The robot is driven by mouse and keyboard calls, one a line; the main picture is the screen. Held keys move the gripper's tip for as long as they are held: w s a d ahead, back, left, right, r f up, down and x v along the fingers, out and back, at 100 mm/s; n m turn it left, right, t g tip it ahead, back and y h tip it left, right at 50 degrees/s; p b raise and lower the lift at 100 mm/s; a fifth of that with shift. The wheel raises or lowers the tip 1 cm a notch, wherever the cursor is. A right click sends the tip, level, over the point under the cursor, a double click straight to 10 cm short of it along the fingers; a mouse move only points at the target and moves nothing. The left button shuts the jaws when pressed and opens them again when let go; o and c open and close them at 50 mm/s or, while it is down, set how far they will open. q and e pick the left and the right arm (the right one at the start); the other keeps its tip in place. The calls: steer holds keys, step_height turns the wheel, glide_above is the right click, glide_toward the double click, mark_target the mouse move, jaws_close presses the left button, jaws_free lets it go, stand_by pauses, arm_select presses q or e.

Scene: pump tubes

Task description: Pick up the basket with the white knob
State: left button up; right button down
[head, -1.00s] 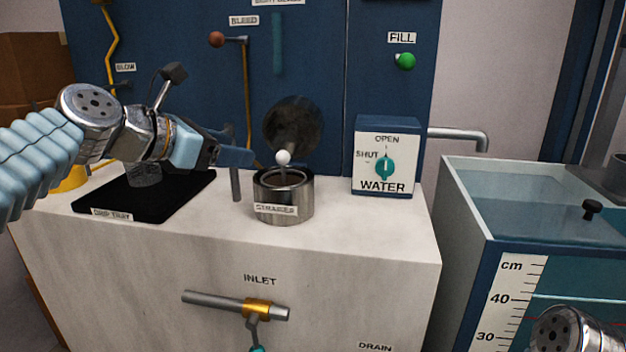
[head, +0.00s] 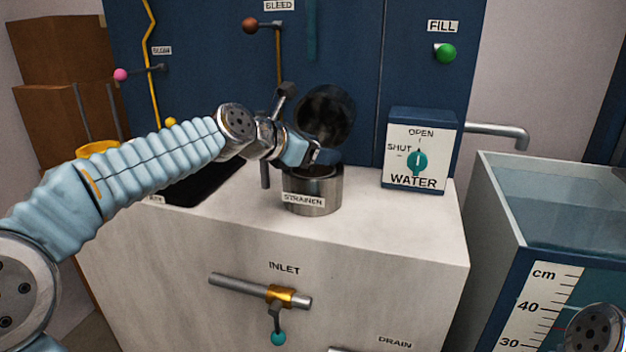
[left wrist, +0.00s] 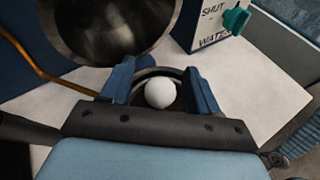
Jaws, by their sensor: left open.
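The white knob (left wrist: 159,94) stands between the two blue fingers of my left gripper (left wrist: 160,72) in the left wrist view. The gripper is open, with a finger on each side of the knob. In the head view my left gripper (head: 312,154) is over the metal strainer pot (head: 318,197) and hides the knob. The basket is inside the pot, and its body is hidden. The pot's dark round lid (head: 325,112) stands open behind it and also shows in the left wrist view (left wrist: 110,25). My right gripper is out of view.
The pot stands on a pale block (head: 190,245). The water box (head: 419,150) with its teal knob is to the right, and a water tank (head: 505,235) stands beyond. A black drip tray (head: 215,185) lies left, partly behind my arm. A blue panel (head: 350,50) is behind.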

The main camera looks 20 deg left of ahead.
arm_select(q)
steer(key=shift+w+d+f, duration=0.1)
steer(key=shift+w+d, duration=0.05)
steer(key=shift+w, duration=0.1)
jaws_close()
stand_by(0.4)
